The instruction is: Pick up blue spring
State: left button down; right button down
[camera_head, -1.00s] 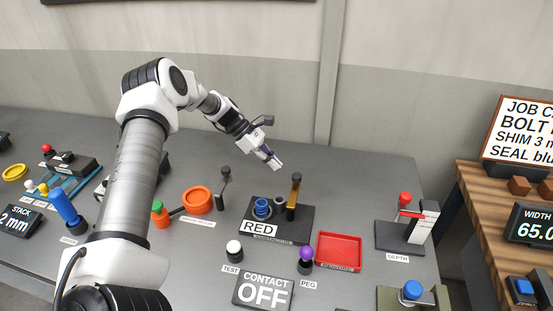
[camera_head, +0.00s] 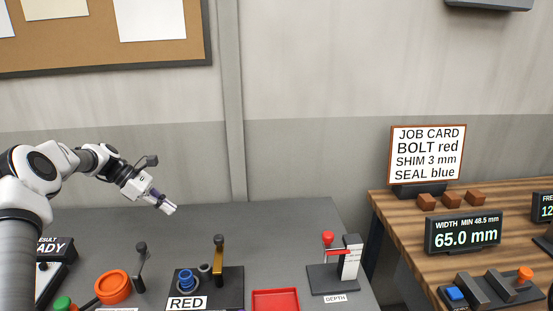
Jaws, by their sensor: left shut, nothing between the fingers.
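A blue spring-like coil (camera_head: 186,279) stands on the dark block marked RED, low in the head view. A smaller grey ring and a brass-coloured upright lever are beside it on the same block. My left gripper (camera_head: 168,206) is shut and empty, in the air above and behind that block, apart from the coil. Its arm comes in from the left edge. My right gripper is out of view.
A red tray (camera_head: 275,300) lies right of the block, and a depth gauge (camera_head: 345,262) stands farther right. An orange ring (camera_head: 113,287) is to the left. A wooden table (camera_head: 405,241) at right carries a job card sign (camera_head: 427,154) and a width display (camera_head: 464,233).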

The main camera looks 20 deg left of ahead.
aim_at(187, 280)
jog(key=k, duration=1.5)
